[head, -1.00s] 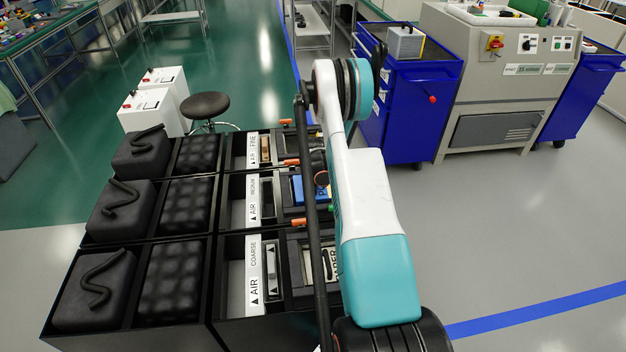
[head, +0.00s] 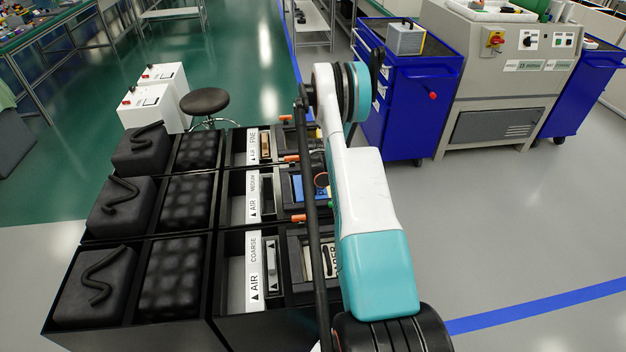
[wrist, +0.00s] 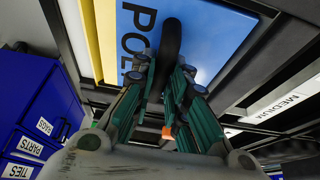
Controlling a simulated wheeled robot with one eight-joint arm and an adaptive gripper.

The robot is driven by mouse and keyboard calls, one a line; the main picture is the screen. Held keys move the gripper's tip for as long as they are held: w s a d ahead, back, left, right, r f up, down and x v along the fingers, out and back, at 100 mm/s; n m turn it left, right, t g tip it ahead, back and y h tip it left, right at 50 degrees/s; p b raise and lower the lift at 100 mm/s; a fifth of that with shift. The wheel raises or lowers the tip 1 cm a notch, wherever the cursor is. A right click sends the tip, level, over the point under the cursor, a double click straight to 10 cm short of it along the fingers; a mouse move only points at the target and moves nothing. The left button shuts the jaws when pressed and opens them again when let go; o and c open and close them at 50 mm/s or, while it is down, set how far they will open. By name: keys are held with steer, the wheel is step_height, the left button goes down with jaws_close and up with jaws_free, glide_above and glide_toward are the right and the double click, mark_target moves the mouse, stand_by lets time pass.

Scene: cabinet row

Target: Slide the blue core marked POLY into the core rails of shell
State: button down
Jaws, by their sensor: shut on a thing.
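The blue core marked POLY (wrist: 215,35) fills the top middle of the wrist view, with a yellow strip along its left side. My gripper (wrist: 168,82) is shut on the core's black handle, which hides part of the lettering. In the head view, my arm hides the gripper and most of what lies behind it. A blue patch (head: 298,188) shows in the middle row beside my arm; I cannot tell if it is the same core. A dark frame (wrist: 262,45) lies right of the core. The rails are not clear, nor is the core's seating.
The black cabinet row (head: 212,240) has bays labelled COARSE, MEDIUM and FINE, with orange tabs by my arm. A MEDIUM label (wrist: 285,103) shows in the wrist view. A blue tool cart (head: 420,110) and grey machine (head: 505,75) stand behind right. Floor at right is clear.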

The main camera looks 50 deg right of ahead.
steer(key=shift+f, duration=2)
steer(key=c, duration=1.5)
jaws_free()
steer(key=shift+r, duration=0.1)
steer(key=v, duration=1.2)
